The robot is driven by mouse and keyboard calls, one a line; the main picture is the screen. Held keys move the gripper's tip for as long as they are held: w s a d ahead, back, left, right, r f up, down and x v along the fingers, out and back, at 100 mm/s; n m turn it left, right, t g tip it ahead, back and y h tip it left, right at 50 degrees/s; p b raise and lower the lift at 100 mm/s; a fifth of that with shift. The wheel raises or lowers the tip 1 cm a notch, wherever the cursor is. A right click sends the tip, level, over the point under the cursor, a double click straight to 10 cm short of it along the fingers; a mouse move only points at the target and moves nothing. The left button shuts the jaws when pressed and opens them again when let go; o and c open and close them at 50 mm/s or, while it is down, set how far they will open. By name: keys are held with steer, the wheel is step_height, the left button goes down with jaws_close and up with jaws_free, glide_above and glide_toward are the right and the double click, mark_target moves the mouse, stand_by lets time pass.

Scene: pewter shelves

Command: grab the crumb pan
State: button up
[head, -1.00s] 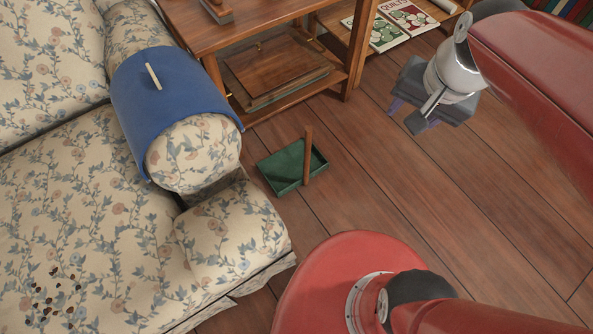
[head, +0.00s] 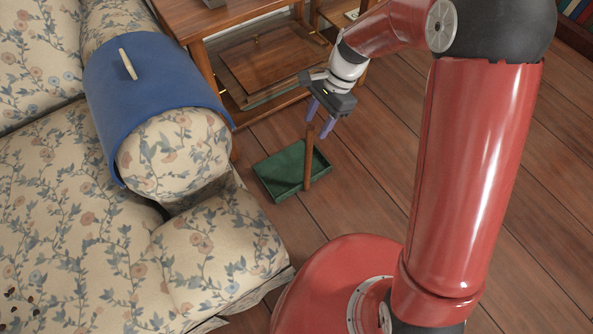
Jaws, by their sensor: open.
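The crumb pan (head: 279,176) is a green, shallow tray with an upright wooden handle (head: 308,158). It sits on the wooden floor beside the sofa's front corner. My gripper (head: 321,122) is open, with its two purple fingers pointing down close to the top of the handle. The fingers appear to be on either side of the handle's top or just above it; I cannot tell which. Nothing is visibly held.
The floral sofa (head: 205,258) with a blue cover (head: 150,85) on its arm stands on the left. A wooden side table (head: 215,15) with a lower shelf is behind the pan. Dark crumbs (head: 22,298) lie on the seat. Floor to the right is clear.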

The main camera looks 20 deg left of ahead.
mark_target(307, 135)
steer(key=x, duration=0.2)
steer(key=b+x, duration=0.1)
steer(key=x, duration=0.2)
steer(key=shift+s+a+f, duration=0.15)
steer(key=shift+a, duration=0.25)
jaws_close()
stand_by(1.0)
